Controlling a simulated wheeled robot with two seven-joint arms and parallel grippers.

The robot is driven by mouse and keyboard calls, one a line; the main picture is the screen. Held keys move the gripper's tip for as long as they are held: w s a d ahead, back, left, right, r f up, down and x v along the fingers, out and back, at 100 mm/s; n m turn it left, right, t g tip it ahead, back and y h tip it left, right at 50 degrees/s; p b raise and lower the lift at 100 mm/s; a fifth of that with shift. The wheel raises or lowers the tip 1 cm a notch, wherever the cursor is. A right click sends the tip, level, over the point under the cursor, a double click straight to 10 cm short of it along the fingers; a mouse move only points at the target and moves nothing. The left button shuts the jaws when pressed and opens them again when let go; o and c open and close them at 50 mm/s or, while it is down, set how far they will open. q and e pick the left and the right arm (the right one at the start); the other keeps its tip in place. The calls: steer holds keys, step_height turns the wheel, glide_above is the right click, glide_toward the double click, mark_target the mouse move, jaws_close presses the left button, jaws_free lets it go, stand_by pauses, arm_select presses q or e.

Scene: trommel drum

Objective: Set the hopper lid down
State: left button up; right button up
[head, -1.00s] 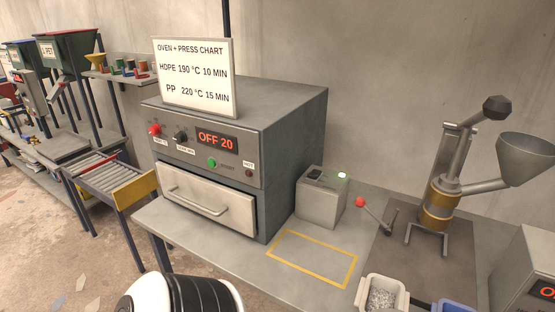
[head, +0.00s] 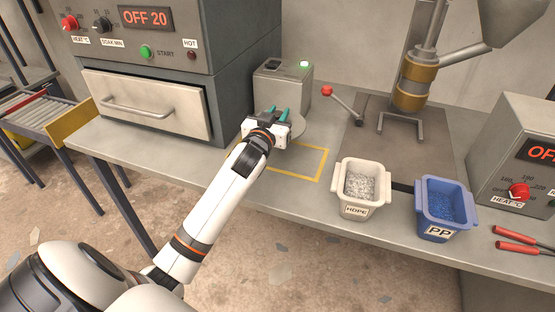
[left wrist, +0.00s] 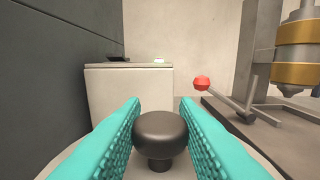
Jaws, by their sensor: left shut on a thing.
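My left gripper (head: 272,118) reaches over the bench with its teal fingers on either side of a dark round knob (left wrist: 160,135). The knob belongs to the hopper lid, a pale grey disc whose edge (head: 298,127) shows to the right of the gripper. The lid also shows beneath the fingers in the left wrist view. It is at the back part of a yellow outlined rectangle (head: 326,164) on the bench. The gripper hides much of the lid, and I cannot tell whether it touches the bench. The hopper (head: 485,22) is at the upper right. My right gripper is out of view.
A grey box with a green light (head: 282,85) stands just behind the lid. A red-knobbed lever (head: 328,91) is to its right. The oven (head: 150,105) is at left. A white HDPE bin (head: 345,195) and a blue PP bin (head: 430,217) stand right of the rectangle.

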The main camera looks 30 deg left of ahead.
arm_select(q)
step_height(320, 180, down, 9)
steer(key=shift+f+b, duration=0.1)
steer(key=shift+b, duration=0.45)
steer(key=o, duration=1.1)
steer(key=shift+c, duration=0.2)
steer(key=v, duration=1.2)
